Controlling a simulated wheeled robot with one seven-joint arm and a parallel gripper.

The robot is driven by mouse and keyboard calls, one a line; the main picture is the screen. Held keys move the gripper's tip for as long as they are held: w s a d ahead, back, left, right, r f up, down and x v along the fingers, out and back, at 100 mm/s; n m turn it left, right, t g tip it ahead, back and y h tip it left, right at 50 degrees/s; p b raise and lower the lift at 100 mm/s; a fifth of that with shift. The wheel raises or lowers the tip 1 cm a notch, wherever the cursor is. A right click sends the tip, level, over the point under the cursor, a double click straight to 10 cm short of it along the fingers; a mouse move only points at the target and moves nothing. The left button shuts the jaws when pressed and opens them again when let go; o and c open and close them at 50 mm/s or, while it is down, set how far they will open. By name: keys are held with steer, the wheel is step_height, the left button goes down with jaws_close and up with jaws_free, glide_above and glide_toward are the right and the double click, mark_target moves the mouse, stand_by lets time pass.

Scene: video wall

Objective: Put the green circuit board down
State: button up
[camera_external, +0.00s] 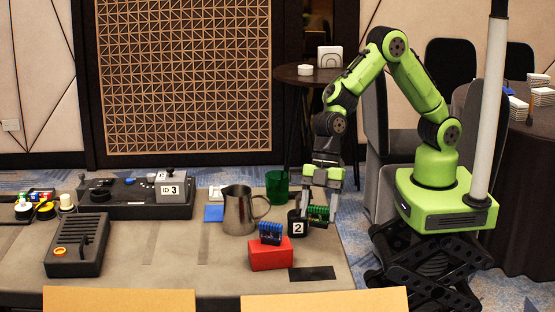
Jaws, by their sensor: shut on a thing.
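The green circuit board (318,214) is between the fingers of my gripper (319,206), at the right part of the grey table. My gripper points down and is shut on the board. A black holder with a "2" label (298,229) stands just left of and below the board in the picture. I cannot tell whether the board touches the holder or the table. A blue circuit board (270,232) sits on top of a red block (270,257), left of my gripper.
A metal pitcher (239,212) and a green cup (277,188) stand close to the left. A flat black patch (311,273) lies near the front right edge. Black control consoles (78,246) fill the table's left side.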

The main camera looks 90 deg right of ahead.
step_height(320, 180, down, 7)
steer(key=shift+f+b, duration=0.15)
steer(key=shift+b, duration=0.7)
steer(key=shift+f, duration=0.25)
steer(key=o, duration=1)
steer(key=shift+r, duration=0.1)
steer(key=shift+r, duration=0.3)
steer(key=p+v, duration=0.2)
steer(key=v, duration=0.5)
steer(key=shift+d+r, duration=0.1)
